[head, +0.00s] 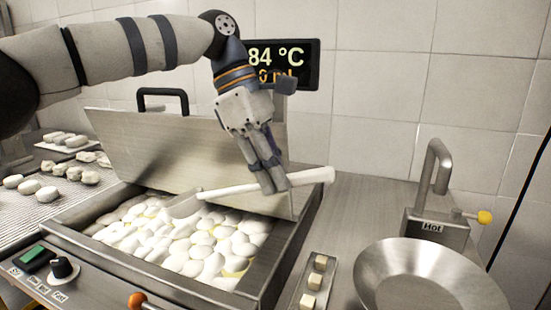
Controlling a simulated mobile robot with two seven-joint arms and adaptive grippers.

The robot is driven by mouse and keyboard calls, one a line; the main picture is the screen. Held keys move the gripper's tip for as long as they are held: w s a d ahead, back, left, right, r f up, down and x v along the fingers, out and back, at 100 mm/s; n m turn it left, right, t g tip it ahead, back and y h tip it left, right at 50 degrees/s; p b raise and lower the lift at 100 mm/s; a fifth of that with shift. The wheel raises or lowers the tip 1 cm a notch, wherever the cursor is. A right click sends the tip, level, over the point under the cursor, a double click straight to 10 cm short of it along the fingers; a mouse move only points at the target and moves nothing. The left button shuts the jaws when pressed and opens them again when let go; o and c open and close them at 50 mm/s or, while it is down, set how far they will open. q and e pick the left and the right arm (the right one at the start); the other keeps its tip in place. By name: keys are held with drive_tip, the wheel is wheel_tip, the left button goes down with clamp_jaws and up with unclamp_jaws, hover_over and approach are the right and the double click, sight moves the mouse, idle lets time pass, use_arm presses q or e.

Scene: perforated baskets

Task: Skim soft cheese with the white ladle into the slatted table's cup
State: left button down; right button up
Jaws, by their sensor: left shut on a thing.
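My left gripper (271,180) comes down from the upper left and is shut on the handle of the white ladle (232,190). The ladle lies nearly level, its handle end to the right and its bowl (183,207) to the left, over the vat. I cannot tell whether the bowl touches the cheese or holds any. Soft white cheese lumps (200,240) crowd the steel vat (285,265), with some yellowish liquid between them. I cannot make out the slatted table's cup. My right gripper is out of view.
A raised steel lid (180,150) stands behind the vat. A display (285,62) reads 84 °C. At right are a steel bowl (425,275), a tap marked Hot (435,225) and a narrow tray with cubes (318,283). White lumps lie on a perforated surface (50,215) at left.

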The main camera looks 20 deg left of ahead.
use_arm(q)
wheel_tip(320, 180, down, 13)
drive_tip(key=shift+w+r, duration=0.1)
idle(0.6)
idle(0.8)
drive_tip(key=shift+r+y, duration=0.55)
drive_tip(key=shift+r, duration=3.3)
drive_tip(key=shift+r+y, duration=0.55)
drive_tip(key=shift+r, duration=3.25)
